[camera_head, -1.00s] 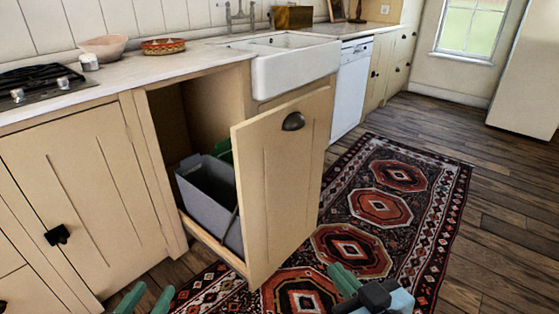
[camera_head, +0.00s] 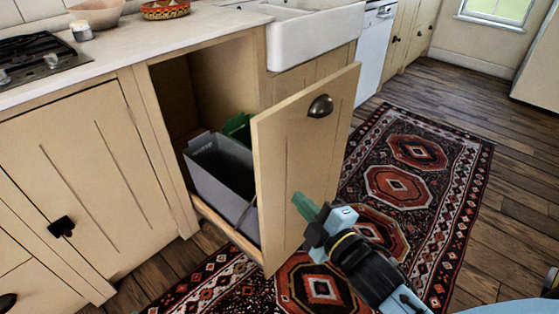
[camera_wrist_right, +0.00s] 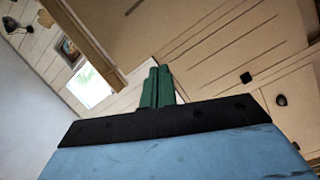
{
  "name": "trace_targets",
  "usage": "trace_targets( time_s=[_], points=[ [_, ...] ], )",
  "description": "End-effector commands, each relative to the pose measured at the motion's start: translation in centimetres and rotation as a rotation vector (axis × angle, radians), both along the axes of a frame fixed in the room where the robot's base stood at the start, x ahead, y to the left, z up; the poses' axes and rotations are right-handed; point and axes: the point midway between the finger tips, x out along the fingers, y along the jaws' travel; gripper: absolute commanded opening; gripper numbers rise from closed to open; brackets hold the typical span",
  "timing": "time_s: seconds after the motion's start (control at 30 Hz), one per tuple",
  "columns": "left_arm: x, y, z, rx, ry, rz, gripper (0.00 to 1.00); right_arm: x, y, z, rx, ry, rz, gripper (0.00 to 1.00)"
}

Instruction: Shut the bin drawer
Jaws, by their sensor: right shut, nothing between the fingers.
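The bin drawer (camera_head: 285,190) stands pulled out from the cabinet, its cream front panel well clear of the opening. A dark cup handle (camera_head: 320,106) sits near the top of the panel. Behind the panel are a grey bin (camera_head: 222,172) and a green bin (camera_head: 238,127). My right gripper (camera_head: 306,207) is shut and empty, close to the outer face of the panel at its lower right; I cannot tell whether it touches. Its green fingers are together in the right wrist view (camera_wrist_right: 158,87). My left gripper is not in view.
A patterned rug (camera_head: 400,185) covers the wooden floor in front of the cabinets. A closed cupboard door (camera_head: 90,180) is to the left, below the hob (camera_head: 35,55).

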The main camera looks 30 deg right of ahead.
Motion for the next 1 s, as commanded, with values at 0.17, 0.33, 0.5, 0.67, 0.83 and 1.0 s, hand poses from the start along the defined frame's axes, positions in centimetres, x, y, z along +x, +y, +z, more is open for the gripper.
trace_targets(
  time_s=[0.17,0.33,0.5,0.67,0.83,1.0],
  points=[
    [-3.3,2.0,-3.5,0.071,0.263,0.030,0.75,1.3,-3.7,-0.4,-0.766,-0.187,0.048,0.00],
    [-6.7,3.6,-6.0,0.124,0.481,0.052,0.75,1.6,-6.3,-1.5,-1.392,-0.351,0.118,0.00],
    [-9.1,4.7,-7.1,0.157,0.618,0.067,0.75,1.4,-8.0,-2.6,-1.777,-0.471,0.180,0.00],
    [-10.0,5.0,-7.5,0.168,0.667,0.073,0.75,1.5,-8.4,-3.1,-1.912,-0.522,0.206,0.00],
    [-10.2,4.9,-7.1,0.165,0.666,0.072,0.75,3.1,-7.8,-3.1,-1.924,-0.530,0.206,0.00],
    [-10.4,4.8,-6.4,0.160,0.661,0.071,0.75,6.1,-6.6,-3.1,-1.924,-0.529,0.204,0.00]
  ],
)
